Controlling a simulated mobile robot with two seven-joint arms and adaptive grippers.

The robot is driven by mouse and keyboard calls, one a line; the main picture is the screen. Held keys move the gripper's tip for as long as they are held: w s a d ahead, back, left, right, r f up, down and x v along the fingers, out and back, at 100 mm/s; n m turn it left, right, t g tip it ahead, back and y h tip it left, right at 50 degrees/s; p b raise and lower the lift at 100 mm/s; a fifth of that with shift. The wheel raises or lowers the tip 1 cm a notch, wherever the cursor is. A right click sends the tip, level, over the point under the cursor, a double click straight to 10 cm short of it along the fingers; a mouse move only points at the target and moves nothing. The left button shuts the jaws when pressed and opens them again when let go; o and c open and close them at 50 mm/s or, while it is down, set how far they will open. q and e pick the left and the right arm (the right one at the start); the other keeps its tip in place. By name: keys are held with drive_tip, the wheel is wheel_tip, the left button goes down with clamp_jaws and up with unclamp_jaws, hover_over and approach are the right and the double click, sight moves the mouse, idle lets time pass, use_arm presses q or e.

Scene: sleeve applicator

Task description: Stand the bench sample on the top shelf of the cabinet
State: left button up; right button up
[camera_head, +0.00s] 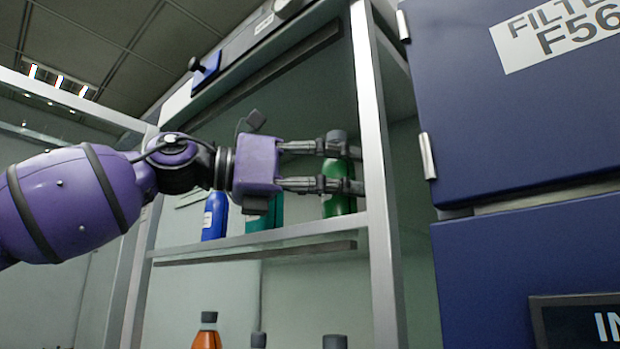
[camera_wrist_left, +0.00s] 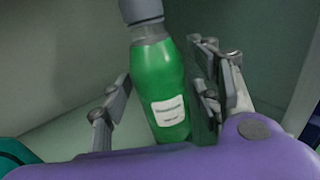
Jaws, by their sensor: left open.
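A green bottle (camera_head: 338,204) with a grey cap and a white label stands upright at the right end of the top shelf (camera_head: 262,238), close to the cabinet's right post. The shelf's front rail is just below it, so contact under its base is hard to see. My left gripper (camera_head: 350,169) reaches in from the left with its fingers open, one on each side of the bottle. In the left wrist view the green bottle (camera_wrist_left: 163,95) sits between the open fingers (camera_wrist_left: 160,75), with a gap at the left finger and little or none at the right. My right gripper is not in view.
A blue bottle (camera_head: 215,216) and a teal bottle (camera_head: 264,217) stand on the same shelf, left of the green one. An orange bottle (camera_head: 207,338) and dark caps show below. A blue cabinet (camera_head: 510,120) is at right; the metal post (camera_head: 371,130) is close to my fingertips.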

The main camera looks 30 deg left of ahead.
sight(325, 168)
use_arm(q)
drive_tip(key=v, duration=0.2)
drive_tip(key=r+p+v, duration=0.1)
drive_tip(key=v, duration=0.1)
drive_tip(key=p+v, duration=0.1)
drive_tip(key=v, duration=0.1)
drive_tip(key=shift+s+d+r, duration=0.15)
drive_tip(key=shift+s, duration=0.35)
drive_tip(key=shift+s+a+f+p, duration=0.4)
drive_tip(key=shift+s+a, duration=0.15)
drive_tip(key=shift+a, duration=0.15)
drive_tip(key=shift+s+a, duration=0.25)
drive_tip(key=shift+a+f, duration=0.2)
drive_tip(key=shift+a, duration=0.1)
drive_tip(key=shift+s+a+f, duration=0.1)
drive_tip(key=shift+s+a, duration=0.15)
drive_tip(key=shift+a, duration=0.05)
drive_tip(key=shift+s+a, duration=0.4)
drive_tip(key=shift+s, duration=0.1)
drive_tip(key=shift+s+a, duration=0.15)
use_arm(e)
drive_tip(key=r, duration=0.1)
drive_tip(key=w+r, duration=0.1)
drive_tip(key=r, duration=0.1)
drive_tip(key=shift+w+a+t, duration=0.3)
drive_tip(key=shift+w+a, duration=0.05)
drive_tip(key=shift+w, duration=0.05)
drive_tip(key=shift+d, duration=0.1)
